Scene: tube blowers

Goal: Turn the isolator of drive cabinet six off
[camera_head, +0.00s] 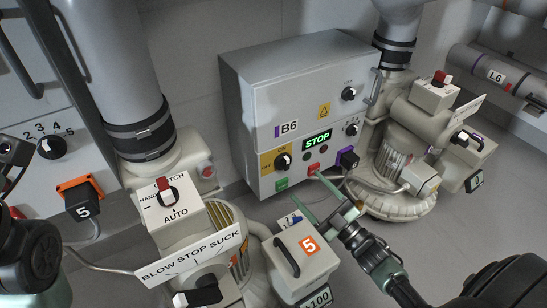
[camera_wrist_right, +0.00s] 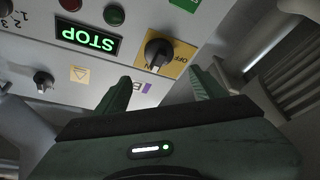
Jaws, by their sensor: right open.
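Drive cabinet six is the grey box marked B6 (camera_head: 250,75) on the wall in the middle of the head view. Its isolator (camera_head: 283,161) is a black rotary knob on a yellow plate at the lower left of its front. In the right wrist view the isolator knob (camera_wrist_right: 158,53) appears upside down, beyond the fingertips and roughly between them. My left gripper is not visible; dark parts of my left arm show at the left edge.
A green STOP display (camera_head: 317,139) and small buttons sit right of the isolator. A blower with a box marked 5 (camera_head: 306,264) stands below, near my right gripper. A HAND/AUTO switch (camera_head: 167,192) stands at the left, and another blower (camera_head: 395,190) at the right.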

